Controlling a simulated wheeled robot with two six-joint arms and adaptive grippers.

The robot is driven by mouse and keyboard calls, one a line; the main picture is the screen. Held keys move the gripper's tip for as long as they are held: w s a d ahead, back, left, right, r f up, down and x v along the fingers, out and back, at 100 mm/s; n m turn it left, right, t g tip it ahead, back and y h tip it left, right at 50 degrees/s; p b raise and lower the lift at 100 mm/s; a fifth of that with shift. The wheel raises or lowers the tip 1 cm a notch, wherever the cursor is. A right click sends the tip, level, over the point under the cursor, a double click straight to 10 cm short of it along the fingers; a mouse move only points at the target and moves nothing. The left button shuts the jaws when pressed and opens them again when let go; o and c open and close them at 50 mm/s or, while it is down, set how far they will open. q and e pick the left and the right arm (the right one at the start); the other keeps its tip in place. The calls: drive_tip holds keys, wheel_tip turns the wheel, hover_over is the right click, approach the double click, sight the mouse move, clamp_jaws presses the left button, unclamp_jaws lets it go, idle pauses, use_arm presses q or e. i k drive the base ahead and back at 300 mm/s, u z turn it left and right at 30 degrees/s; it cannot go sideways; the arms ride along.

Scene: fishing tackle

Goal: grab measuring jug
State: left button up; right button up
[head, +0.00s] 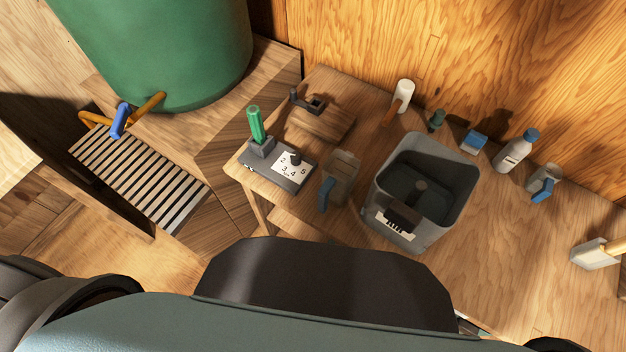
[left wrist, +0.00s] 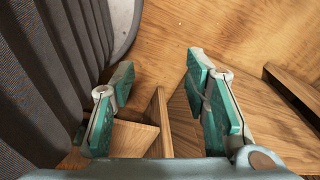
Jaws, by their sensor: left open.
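What looks like the measuring jug, a greyish see-through vessel with a blue handle (head: 342,166), stands on the wooden bench in the head view, between the numbered board and the grey tub. Its handle points toward the near edge. My left gripper (left wrist: 160,85) is open and empty in the left wrist view, its teal-padded fingers spread apart over wood panels. No jug shows in that view. Neither gripper shows in the head view, so the distance from the left gripper to the jug cannot be told.
The grey tub (head: 447,165) stands close right of the jug. The numbered board with a green-handled lever (head: 286,172) is close left. Small bottles (head: 516,152) and a second blue-handled vessel (head: 541,178) line the back right. A green barrel (head: 165,50) stands left, beside a slatted grate (head: 140,165).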

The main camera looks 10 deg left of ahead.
sight(339, 171)
drive_tip(key=z, duration=0.6)
drive_tip(key=k, duration=0.9)
drive_tip(key=z, duration=0.85)
